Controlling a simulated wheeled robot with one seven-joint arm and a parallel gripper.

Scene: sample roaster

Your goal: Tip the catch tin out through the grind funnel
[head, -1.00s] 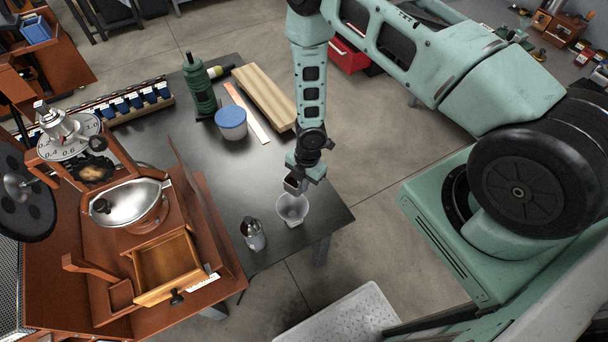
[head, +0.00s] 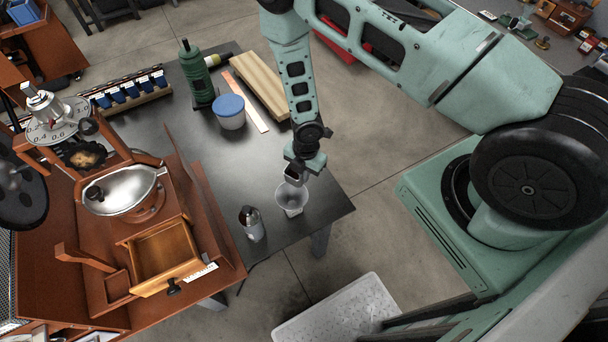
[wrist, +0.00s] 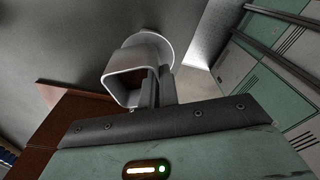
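The catch tin (head: 293,177) is a small grey square-sided tin with an open mouth; it shows larger in the wrist view (wrist: 107,88). My gripper (head: 303,168) is shut on one side of the tin; its dark fingers show in the wrist view (wrist: 158,90). The grind funnel (head: 291,201) is a pale, wide-mouthed cup shape on the dark table near its front right corner. The tin is close above the funnel's far rim in the head view. In the wrist view the funnel's pale round rim (wrist: 160,30) lies behind the tin, partly hidden. The tin's contents are unclear.
A metal canister (head: 251,224) stands left of the funnel on the dark table (head: 262,165). The copper-brown roaster with an open wooden drawer (head: 165,258) is at left. A blue-lidded tub (head: 229,113), green grinder-like bottle (head: 197,80) and wooden board (head: 262,87) stand farther back.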

